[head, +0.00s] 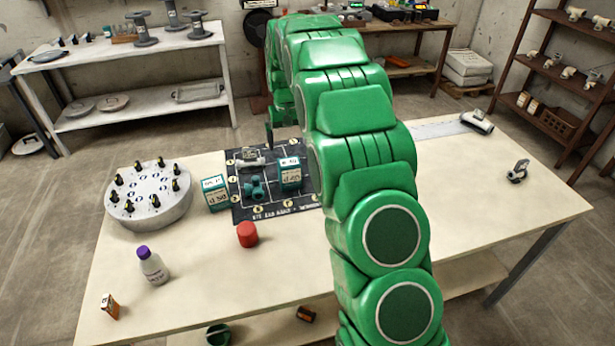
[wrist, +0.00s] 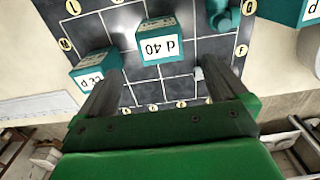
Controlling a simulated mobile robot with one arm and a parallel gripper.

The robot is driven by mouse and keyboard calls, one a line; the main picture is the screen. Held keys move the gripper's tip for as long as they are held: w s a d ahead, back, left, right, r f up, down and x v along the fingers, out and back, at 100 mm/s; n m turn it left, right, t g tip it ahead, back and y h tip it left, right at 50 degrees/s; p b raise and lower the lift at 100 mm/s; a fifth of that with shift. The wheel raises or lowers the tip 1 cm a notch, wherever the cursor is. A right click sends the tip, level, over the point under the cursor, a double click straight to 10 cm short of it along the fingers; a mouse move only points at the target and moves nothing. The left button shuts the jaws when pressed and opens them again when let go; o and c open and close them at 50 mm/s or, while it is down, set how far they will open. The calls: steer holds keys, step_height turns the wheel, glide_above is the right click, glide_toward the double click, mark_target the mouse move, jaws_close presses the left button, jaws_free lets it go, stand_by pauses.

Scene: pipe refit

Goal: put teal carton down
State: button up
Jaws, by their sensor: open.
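Several teal cartons with white labels are in view. In the wrist view one carton (wrist: 155,42) stands on the dark gridded mat (wrist: 192,52), ahead of and between my fingertips, with no visible contact. A second carton (wrist: 94,66) is beside my left finger; whether they touch I cannot tell. A third carton (wrist: 290,9) stands off the mat at the upper right. The head view shows one carton (head: 290,174) on the mat and one (head: 214,193) beside its left edge. My gripper (wrist: 158,74) is open and empty. My arm hides part of the mat in the head view.
Dark teal fittings (head: 253,188) lie on the mat. A round grey holder (head: 150,212), a red cap (head: 247,234) and a purple-capped bottle (head: 153,266) stand on the table. A metal clamp (head: 518,171) is at the right. The table's front middle is clear.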

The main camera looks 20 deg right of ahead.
steer(key=s+r, duration=0.6)
steer(key=s, duration=0.7)
steer(key=s+r, duration=0.6)
steer(key=s, duration=0.7)
steer(key=s+a+f+g, duration=0.1)
steer(key=s+f, duration=0.1)
steer(key=s, duration=2.5)
steer(key=shift+s+a+g, duration=0.2)
steer(key=shift+s+g, duration=0.15)
steer(key=shift+g, duration=0.05)
